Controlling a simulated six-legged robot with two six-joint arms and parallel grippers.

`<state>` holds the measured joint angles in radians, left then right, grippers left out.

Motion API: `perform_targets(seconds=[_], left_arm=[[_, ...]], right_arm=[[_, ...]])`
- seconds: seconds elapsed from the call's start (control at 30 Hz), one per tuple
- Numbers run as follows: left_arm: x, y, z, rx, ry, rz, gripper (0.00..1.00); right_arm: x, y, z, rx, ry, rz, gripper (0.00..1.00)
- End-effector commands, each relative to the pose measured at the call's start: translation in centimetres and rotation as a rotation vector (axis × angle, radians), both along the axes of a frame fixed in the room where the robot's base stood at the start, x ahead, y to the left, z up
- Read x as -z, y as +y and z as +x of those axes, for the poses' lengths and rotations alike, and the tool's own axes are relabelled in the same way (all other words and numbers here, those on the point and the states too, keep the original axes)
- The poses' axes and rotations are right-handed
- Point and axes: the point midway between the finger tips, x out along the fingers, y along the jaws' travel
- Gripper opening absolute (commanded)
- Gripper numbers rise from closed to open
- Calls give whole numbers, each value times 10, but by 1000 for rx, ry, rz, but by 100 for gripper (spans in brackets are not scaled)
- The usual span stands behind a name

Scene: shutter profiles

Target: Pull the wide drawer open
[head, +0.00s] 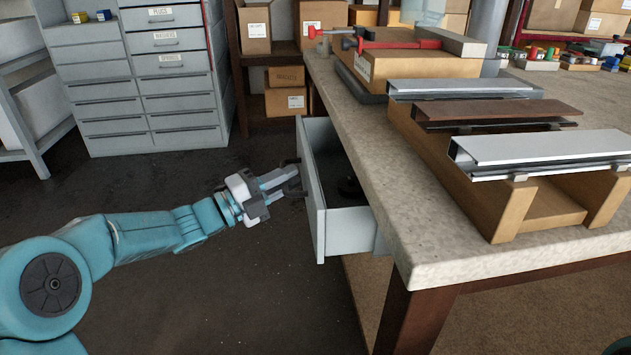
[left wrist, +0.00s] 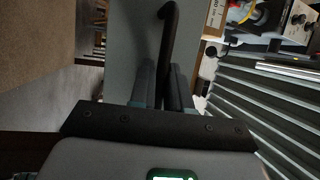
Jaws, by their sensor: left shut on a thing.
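The wide drawer (head: 318,215) sticks out from under the left end of the workbench, partly open, with its grey front facing left. My left gripper (head: 293,180) reaches in from the left and is at the drawer's front. In the left wrist view the black bar handle (left wrist: 169,35) runs between the two fingers of my left gripper (left wrist: 166,85), which are shut on it. The grey drawer front (left wrist: 125,50) lies behind the handle. My right gripper is not in view.
The workbench top (head: 385,195) carries metal and brown profiles (head: 545,147) on wooden stands and a red clamp (head: 400,44). A grey drawer cabinet (head: 150,90) and shelved cartons (head: 285,102) stand behind. The dark floor (head: 190,290) left of the drawer is clear.

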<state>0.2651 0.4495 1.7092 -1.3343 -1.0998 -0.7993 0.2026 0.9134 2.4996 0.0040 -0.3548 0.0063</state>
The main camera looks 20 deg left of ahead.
Motion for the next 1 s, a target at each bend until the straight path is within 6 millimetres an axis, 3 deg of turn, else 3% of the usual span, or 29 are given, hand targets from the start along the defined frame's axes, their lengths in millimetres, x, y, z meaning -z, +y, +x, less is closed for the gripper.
perform_targets(seconds=[0.03,0.2,0.5,0.7,1.0], left_arm=[[1,18,-3,-10,0,2,0],[1,63,-18,-9,1,1,0],[1,125,-43,-3,2,1,0],[1,150,-52,-1,2,1,0],[0,163,-59,0,1,0,0]], right_arm=[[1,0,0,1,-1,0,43],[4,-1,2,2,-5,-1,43],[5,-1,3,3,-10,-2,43],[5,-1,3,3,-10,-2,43],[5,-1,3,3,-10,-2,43]])
